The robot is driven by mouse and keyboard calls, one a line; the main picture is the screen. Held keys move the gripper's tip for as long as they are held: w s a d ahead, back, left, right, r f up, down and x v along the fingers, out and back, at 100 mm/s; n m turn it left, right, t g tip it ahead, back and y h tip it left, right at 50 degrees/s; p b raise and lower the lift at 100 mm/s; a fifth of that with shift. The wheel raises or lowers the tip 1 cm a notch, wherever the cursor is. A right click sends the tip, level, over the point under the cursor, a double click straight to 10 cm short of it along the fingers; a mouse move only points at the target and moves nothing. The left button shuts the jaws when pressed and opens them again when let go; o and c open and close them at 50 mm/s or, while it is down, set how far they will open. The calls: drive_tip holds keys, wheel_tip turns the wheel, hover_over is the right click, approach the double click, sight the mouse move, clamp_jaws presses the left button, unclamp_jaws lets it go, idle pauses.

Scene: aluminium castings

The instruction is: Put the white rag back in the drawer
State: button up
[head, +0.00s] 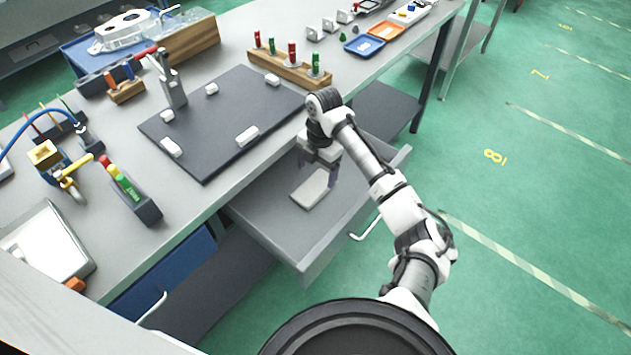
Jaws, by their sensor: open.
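The white rag (311,189) is a pale, flat, folded piece. It appears to lie on the floor of the open grey drawer (305,232), near the middle. My gripper (318,168) points down over the drawer, close above the rag's far end. Its fingers are apart, with nothing visible between them. I cannot tell whether a fingertip touches the rag. The drawer is pulled out from under the workbench, and its handle (367,226) shows on the front. The arm hides part of the drawer's right side.
A dark plate (225,125) with several light blocks lies on the grey workbench (205,205) above the drawer. A wooden stand (288,70) with red and green plugs is behind it. A blue drawer front (165,270) is at lower left. Green floor is free on the right.

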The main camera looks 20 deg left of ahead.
sight(319, 182)
wheel_tip(319, 182, up, 7)
drive_tip(key=b, duration=0.1)
drive_tip(key=shift+w+d+r, duration=0.15)
drive_tip(key=shift+w, duration=0.25)
idle(0.9)
